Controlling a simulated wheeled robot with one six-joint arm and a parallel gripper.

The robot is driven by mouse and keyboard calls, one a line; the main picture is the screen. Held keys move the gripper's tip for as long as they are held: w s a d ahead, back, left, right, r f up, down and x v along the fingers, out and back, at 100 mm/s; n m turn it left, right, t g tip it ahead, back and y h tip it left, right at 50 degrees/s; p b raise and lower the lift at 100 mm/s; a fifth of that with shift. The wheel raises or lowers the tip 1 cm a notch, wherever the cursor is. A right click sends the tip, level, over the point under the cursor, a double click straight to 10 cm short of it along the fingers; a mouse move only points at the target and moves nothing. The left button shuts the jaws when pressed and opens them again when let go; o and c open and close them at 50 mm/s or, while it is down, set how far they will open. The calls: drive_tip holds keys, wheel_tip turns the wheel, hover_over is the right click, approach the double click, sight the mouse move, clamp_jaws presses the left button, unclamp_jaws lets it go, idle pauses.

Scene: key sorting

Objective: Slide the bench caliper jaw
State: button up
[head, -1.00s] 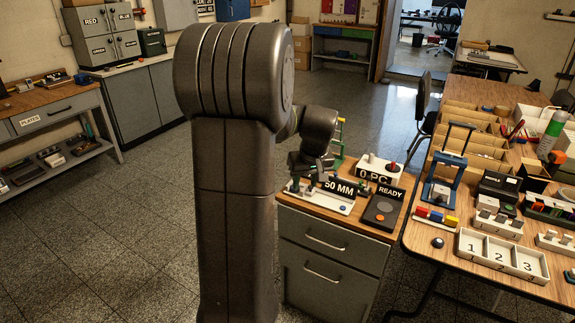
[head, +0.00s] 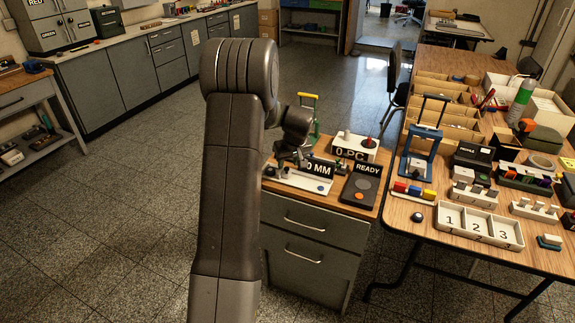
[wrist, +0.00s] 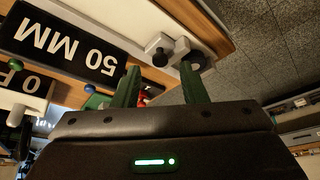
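The bench caliper, a white bar (head: 305,182) beside a black "50 MM" sign (head: 320,168), lies on the wooden top of the small cabinet. In the wrist view the sign (wrist: 62,45) appears upside down, with the white bar (wrist: 105,14) beyond it. Two grey jaw pieces with rounded ends (wrist: 160,48) stand on the bar. My gripper (wrist: 161,82) shows two green fingers spread apart with nothing visibly held between them. The right finger reaches close to the right jaw piece; contact cannot be told. In the head view my arm partly hides the caliper's left end.
A green frame with a yellow handle (head: 308,108) stands behind. The right table (head: 400,215) holds a numbered tray (head: 480,226) and several fixtures.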

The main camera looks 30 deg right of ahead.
drive_tip(key=shift+x, duration=1.15)
clamp_jaws()
drive_tip(key=shift+s+d+b, duration=0.6)
drive_tip(key=shift+s+b, duration=0.05)
drive_tip(key=shift+s, duration=0.05)
unclamp_jaws()
